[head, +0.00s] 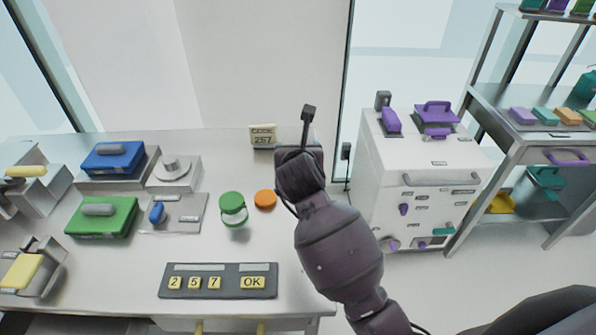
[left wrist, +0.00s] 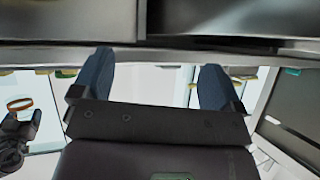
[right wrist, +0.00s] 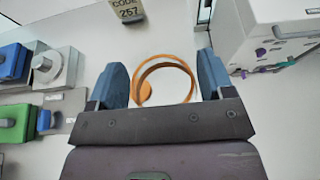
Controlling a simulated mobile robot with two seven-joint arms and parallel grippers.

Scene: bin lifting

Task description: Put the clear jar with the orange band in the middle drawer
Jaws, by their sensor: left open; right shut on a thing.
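The clear jar with the orange band (right wrist: 166,60) is between the fingers of my right gripper (right wrist: 163,85). Its orange ring shows clearly in the right wrist view, and the clear wall is hard to see. The orange band also shows at the left of the left wrist view (left wrist: 19,104). In the head view my right arm hides the jar and the fingers. My left gripper (left wrist: 156,85) is open and empty, below a dark grey metal edge; it is out of the head view. I cannot tell which surface is the middle drawer.
A green-lidded jar (head: 233,212) and an orange disc (head: 265,199) are on the table (head: 190,252). A button panel (head: 218,281) lies at the front, and a code sign (head: 263,136) stands behind. A white cabinet (head: 420,165) and metal shelving (head: 540,130) stand at right.

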